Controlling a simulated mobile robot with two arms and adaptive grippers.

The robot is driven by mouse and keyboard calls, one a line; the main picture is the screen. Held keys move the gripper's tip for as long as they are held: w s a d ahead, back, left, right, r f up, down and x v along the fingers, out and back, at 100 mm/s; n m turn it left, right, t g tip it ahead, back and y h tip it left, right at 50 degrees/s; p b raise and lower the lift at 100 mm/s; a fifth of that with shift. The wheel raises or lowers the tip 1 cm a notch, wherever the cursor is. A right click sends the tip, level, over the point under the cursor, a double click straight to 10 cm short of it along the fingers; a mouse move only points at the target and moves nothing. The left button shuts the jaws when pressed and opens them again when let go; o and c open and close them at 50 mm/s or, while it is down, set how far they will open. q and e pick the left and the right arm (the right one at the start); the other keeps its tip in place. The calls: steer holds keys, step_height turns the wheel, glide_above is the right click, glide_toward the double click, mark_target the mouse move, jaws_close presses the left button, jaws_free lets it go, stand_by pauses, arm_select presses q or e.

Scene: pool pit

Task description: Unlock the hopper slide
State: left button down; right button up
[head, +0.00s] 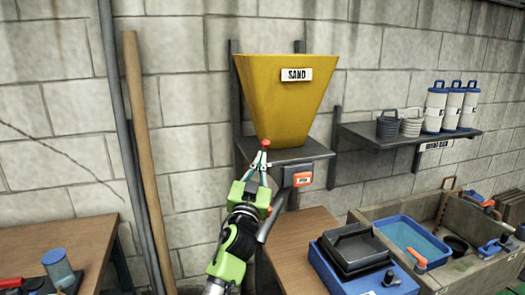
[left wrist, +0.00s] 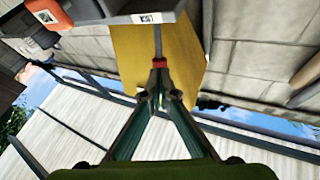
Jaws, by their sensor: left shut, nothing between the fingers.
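The yellow hopper (head: 285,105) labelled SAND sits on a dark wall bracket. A small red knob (head: 265,144) shows at its lower front left. In the left wrist view the red knob (left wrist: 159,63) is on the end of a thin grey rod, in front of the yellow hopper (left wrist: 135,60). My left gripper (head: 261,160) is shut and empty, its fingertips right at the knob. In the left wrist view the fingertips (left wrist: 165,96) come together just below the knob; I cannot tell whether they touch it. My right gripper is out of view.
An orange-fronted box (head: 303,180) hangs under the bracket, close to my left arm. A wooden pole (head: 145,150) leans on the wall at left. A wall shelf (head: 410,136) holds containers. Blue trays (head: 413,233) and a wooden table (head: 292,233) are below.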

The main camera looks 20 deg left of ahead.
mark_target(265, 146)
arm_select(q)
steer(key=shift+x, duration=1.6)
